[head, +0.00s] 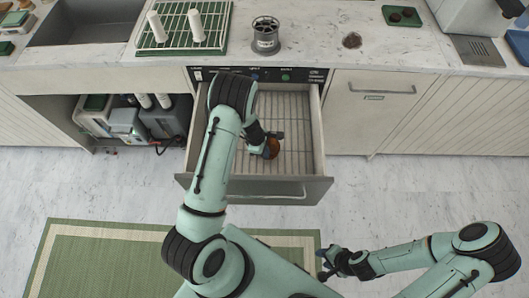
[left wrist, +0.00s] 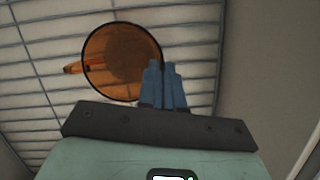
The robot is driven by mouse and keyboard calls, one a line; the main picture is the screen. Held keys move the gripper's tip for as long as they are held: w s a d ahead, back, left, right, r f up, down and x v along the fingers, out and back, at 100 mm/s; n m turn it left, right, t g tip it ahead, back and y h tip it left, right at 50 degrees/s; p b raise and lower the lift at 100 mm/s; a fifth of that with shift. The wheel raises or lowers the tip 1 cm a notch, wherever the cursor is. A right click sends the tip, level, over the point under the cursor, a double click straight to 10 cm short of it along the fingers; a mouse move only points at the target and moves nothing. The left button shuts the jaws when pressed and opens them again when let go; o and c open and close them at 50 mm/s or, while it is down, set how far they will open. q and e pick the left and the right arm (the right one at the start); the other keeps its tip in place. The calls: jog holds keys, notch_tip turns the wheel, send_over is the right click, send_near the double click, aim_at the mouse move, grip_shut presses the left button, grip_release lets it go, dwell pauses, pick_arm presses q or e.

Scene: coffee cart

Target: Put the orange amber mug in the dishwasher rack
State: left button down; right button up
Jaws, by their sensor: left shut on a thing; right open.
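The orange amber mug (head: 271,149) is inside the pulled-out dishwasher drawer, over its wire rack (head: 294,128). My left gripper (head: 268,143) reaches down into the drawer and is shut on the mug. In the left wrist view the mug (left wrist: 122,62) shows its round rim and a handle pointing left, with the blue fingers of the left gripper (left wrist: 165,85) at its right side. The rack wires (left wrist: 205,50) lie behind it. I cannot tell whether the mug touches the rack. My right gripper (head: 326,265) is open and empty, low over the floor near the rug.
The drawer front (head: 255,190) and side walls surround the left gripper. The rack looks otherwise empty. On the counter above stand a green drying rack (head: 180,40) with white cups and a metal grinder-like canister (head: 265,35). Bins (head: 128,122) fill the open shelf at left.

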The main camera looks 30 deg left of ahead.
pick_arm(q)
jog(key=c, duration=1.3)
grip_release()
jog(key=shift+f, duration=0.1)
pick_arm(e)
jog(key=shift+w, duration=0.15)
pick_arm(q)
jog(key=shift+a+r, duration=0.1)
jog(key=shift+r, duration=0.25)
jog(key=p+v, duration=0.2)
jog(key=v, duration=0.9)
jog(key=shift+r, duration=0.2)
pick_arm(e)
jog(key=w+r, duration=0.2)
jog(key=w, duration=0.1)
jog(key=shift+r, duration=0.35)
pick_arm(q)
jog(key=shift+s+a, duration=0.1)
jog(key=shift+s, duration=0.05)
pick_arm(e)
jog(key=shift+s, duration=0.1)
